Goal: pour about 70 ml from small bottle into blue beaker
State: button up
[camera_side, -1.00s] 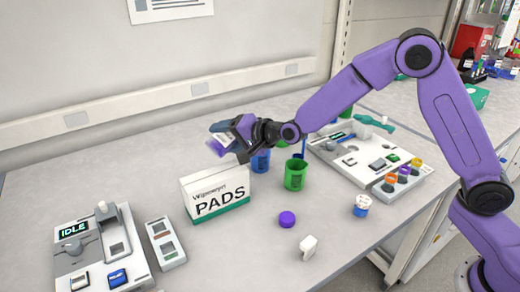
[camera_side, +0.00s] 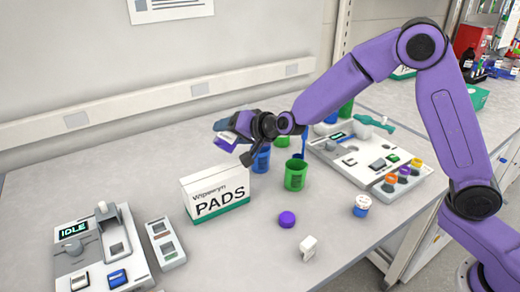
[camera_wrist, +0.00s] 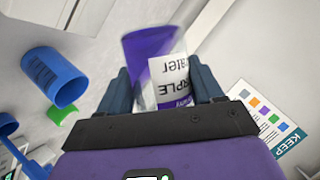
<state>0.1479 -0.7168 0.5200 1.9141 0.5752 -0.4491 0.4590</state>
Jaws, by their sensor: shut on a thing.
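My gripper (camera_side: 236,127) is shut on a small bottle (camera_side: 226,143) with purple on it, held in the air above and behind the PADS box. In the wrist view the bottle (camera_wrist: 150,45) sits between my two fingers (camera_wrist: 163,88), with a white label that reads partly "PURPLE". The bottle is tilted in the side view; its mouth cannot be made out. The blue beaker (camera_side: 261,160) stands on the bench just below and right of the bottle, partly hidden by the box and my gripper. A blue beaker (camera_wrist: 55,78) shows left of the bottle in the wrist view. No stream is visible.
The PADS box (camera_side: 215,194) stands in front of the blue beaker. A green beaker (camera_side: 295,175) stands to its right. A purple cap (camera_side: 287,219) and a small white block (camera_side: 308,247) lie on the bench. An IDLE-display device (camera_side: 95,250) is front left.

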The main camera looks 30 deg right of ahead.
jog(key=shift+d+n+h, duration=0.15)
jog(key=shift+n+h, duration=0.25)
jog(key=shift+a+n+t+h, duration=0.25)
jog(key=shift+n+t+h, duration=0.15)
jog(key=shift+n+h, duration=0.65)
jog(key=shift+w+f+n+t+h, duration=0.1)
jog(key=shift+n+t+h, duration=0.2)
jog(key=shift+n+h, duration=0.75)
